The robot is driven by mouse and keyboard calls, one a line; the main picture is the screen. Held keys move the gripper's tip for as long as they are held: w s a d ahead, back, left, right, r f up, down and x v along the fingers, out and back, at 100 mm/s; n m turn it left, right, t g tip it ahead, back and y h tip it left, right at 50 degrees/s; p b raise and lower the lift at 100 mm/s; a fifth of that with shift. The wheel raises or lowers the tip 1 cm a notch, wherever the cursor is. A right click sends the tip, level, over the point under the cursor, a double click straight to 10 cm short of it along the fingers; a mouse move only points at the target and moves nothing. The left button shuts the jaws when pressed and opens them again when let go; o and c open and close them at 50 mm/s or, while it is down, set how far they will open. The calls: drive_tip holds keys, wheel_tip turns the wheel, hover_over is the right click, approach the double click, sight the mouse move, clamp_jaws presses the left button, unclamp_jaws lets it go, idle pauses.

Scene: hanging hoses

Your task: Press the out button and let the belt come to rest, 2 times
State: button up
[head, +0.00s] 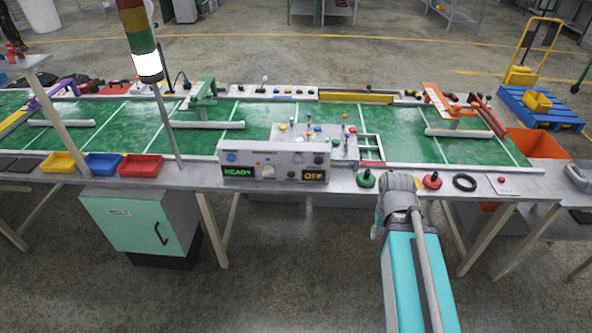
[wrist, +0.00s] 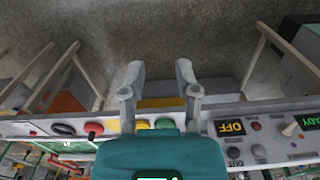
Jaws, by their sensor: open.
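A grey control box (head: 275,165) stands at the bench's front edge. It has a green READY display (head: 240,172) and an amber OFF display (head: 314,175). To its right are a green mushroom button (head: 365,179) and a red one (head: 432,181). The wrist view shows the green button (wrist: 165,124), a yellow button (wrist: 141,125) and the red button (wrist: 93,129).
A black ring (head: 464,182) and a plate with a small red button (head: 502,180) lie farther right. A signal tower (head: 148,65) with its white lamp lit rises left of the box. Yellow, blue and red bins (head: 140,167) line the left front edge.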

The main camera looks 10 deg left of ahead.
clamp_jaws()
idle(1.1)
